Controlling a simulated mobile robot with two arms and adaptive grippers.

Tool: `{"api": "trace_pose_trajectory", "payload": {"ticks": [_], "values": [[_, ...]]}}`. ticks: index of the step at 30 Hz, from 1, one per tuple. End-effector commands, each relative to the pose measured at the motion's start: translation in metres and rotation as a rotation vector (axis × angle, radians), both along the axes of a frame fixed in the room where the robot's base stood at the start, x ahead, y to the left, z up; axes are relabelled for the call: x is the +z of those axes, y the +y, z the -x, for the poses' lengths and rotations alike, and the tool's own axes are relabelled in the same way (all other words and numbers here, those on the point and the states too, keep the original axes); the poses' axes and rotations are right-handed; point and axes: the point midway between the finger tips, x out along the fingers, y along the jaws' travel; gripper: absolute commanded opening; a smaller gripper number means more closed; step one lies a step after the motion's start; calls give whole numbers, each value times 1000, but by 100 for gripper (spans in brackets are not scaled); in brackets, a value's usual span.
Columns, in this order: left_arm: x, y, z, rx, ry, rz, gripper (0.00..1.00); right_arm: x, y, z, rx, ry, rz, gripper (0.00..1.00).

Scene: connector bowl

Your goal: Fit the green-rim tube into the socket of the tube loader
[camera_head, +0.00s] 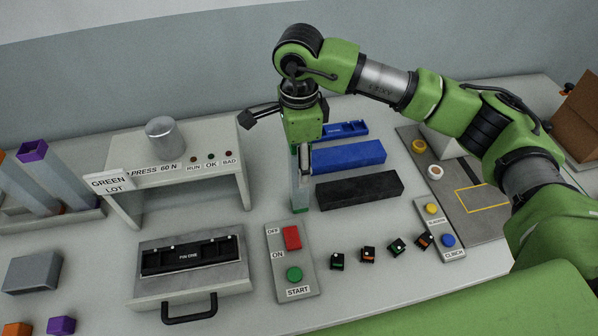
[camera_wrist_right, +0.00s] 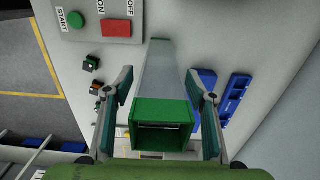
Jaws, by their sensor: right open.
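The green-rim tube (camera_head: 300,190) is a grey square tube standing upright on the table, left of the blue and black blocks, with green at its foot. In the right wrist view its open green rim (camera_wrist_right: 162,113) faces the camera. My right gripper (camera_head: 301,148) is at the tube's top; in the right wrist view its open fingers (camera_wrist_right: 168,88) stand on either side of the tube with gaps. No socket can be made out for certain; a grey base at left (camera_head: 75,219) holds tubes with purple ends. My left gripper is not in view.
A press frame (camera_head: 228,134) with a "GREEN LOT" sign stands at left, behind a fixture tray (camera_head: 150,288) with a handle. A button panel (camera_head: 302,262) and several small connectors (camera_head: 368,254) lie in front of the tube. Blue (camera_head: 350,158) and black (camera_head: 358,190) blocks stand close on its right.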

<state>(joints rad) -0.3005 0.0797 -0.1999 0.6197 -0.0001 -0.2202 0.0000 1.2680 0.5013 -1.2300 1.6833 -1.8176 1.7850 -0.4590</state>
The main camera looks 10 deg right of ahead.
Motion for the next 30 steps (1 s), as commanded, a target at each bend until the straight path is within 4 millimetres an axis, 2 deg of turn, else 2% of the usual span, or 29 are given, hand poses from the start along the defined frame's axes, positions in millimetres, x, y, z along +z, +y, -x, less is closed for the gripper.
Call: {"api": "trace_pose_trajectory", "payload": {"ticks": [1,6,12,13,18,20,21,30], "values": [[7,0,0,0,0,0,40,-5,0,1,-1,4,1,51],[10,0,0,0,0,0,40,-20,0,0,0,1,0,51],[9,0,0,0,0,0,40,-22,0,0,0,0,0,51],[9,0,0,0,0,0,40,-22,0,0,0,0,0,49],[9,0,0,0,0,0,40,-21,0,0,0,0,0,8],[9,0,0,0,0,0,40,-21,0,0,0,0,0,8],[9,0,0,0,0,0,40,-21,0,0,0,-1,0,5],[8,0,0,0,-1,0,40,-18,0,-1,0,-3,-1,5]]}}
